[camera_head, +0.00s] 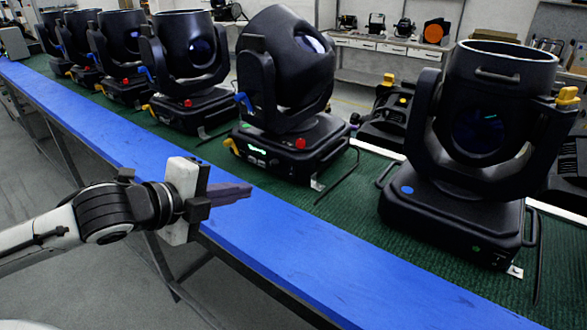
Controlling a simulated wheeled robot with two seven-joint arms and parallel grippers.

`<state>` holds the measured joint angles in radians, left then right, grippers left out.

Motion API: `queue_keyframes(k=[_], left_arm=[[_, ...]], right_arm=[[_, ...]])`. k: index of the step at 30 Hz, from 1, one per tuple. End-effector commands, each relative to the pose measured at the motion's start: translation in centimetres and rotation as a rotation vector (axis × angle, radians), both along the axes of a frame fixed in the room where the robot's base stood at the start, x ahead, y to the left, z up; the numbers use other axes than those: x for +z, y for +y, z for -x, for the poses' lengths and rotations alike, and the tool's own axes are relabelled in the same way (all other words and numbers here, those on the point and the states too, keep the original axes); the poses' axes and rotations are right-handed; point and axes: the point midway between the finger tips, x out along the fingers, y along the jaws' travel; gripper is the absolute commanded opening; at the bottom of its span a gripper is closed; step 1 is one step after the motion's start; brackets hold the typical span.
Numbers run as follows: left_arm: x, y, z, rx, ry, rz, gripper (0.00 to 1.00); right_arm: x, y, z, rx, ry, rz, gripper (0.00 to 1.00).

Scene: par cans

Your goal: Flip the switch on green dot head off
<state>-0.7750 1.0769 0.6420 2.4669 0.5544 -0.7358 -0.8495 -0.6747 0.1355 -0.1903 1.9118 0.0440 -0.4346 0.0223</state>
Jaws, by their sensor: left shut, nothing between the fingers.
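Several black moving-head lights stand in a row on the table. The large middle head (285,70) has a lit green display (257,149), a red dot (300,143) and a yellow part on its base. The near right head (470,140) has a blue dot (407,190) and a small green mark (475,248) low on its base. I cannot tell for sure which mark is the green dot, and no switch is clear. My left gripper (248,190) is shut and empty, over the blue table edge in front of the middle head. My right gripper is not in view.
The long table has a blue front strip (330,265) and a green top. More heads with red dots (187,103) recede to the left. Cables (338,178) lie beside the bases. Another black unit (388,115) stands behind. The front strip is clear.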

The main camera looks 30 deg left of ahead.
Motion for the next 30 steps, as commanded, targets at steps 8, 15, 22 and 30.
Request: queue_keyframes(k=[8, 15, 22, 30], left_arm=[[-0.8, -0.2, -2.3, -0.004, -0.004, -0.009, 0.0], [-1.9, -0.3, -4.7, -0.002, -0.006, -0.008, 0.0], [-2.8, -0.4, -6.3, 0.001, -0.007, -0.003, 0.0], [-3.7, -0.5, -8.4, 0.004, -0.005, 0.0, 0.0]], right_arm=[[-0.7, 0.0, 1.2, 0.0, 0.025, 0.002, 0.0], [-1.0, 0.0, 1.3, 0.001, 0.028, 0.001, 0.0], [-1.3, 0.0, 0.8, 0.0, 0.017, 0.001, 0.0], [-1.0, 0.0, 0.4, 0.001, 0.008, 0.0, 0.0]])
